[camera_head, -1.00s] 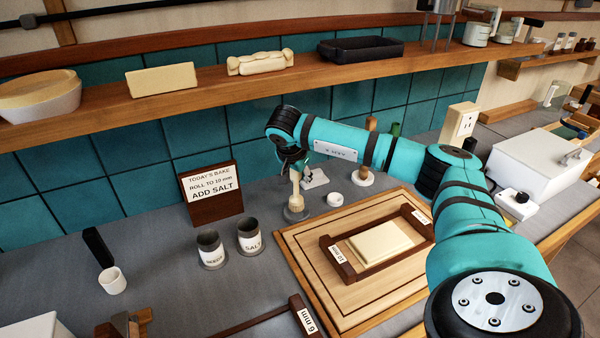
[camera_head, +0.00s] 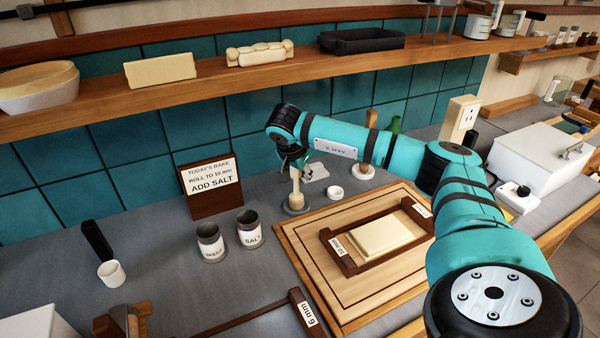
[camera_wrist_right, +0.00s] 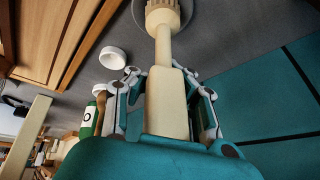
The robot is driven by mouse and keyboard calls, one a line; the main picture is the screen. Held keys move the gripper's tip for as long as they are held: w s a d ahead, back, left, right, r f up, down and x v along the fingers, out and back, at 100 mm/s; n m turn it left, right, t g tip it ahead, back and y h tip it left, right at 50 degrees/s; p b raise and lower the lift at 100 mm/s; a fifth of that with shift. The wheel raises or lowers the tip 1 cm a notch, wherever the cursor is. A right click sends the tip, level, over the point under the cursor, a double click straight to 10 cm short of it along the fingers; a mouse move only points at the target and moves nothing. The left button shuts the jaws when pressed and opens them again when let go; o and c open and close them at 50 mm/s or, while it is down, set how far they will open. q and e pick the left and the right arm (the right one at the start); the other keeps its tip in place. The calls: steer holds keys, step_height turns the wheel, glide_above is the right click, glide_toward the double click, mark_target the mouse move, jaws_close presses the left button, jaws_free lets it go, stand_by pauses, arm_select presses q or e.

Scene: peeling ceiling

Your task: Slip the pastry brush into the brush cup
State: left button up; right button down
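The pastry brush (camera_head: 296,188) is cream coloured and stands nearly upright, bristles down, over a round grey dish-like piece (camera_head: 295,207) left of the board. In the right wrist view the brush's handle (camera_wrist_right: 166,105) runs between the fingers of my right gripper (camera_wrist_right: 166,85), which press in on both sides. The bristle end (camera_wrist_right: 163,14) is over the grey round piece; I cannot tell whether it touches. In the head view my right gripper (camera_head: 293,162) is at the top of the brush. A small white cup (camera_head: 112,273) stands at the left with a black handle at it. My left gripper is not seen.
Cups labelled SALT (camera_head: 249,229) and SEEDS (camera_head: 211,243) stand left of the brush, before a sign (camera_head: 211,187). A wooden board (camera_head: 300,263) with framed dough is at the right. A small white dish (camera_head: 335,193) is close by. Counter between white cup and seeds cup is clear.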

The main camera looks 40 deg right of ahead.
steer(key=shift+f+b, duration=0.35)
steer(key=shift+f, duration=0.3)
steer(key=c, duration=1.3)
jaws_free()
steer(key=shift+a, duration=0.1)
steer(key=shift+o, duration=0.2)
steer(key=d+p+v, duration=0.1)
steer(key=p+v, duration=0.2)
steer(key=v, duration=1.2)
steer(key=shift+w+r+p, duration=0.2)
steer(key=shift+r+p, duration=0.15)
steer(key=shift+r, duration=0.4)
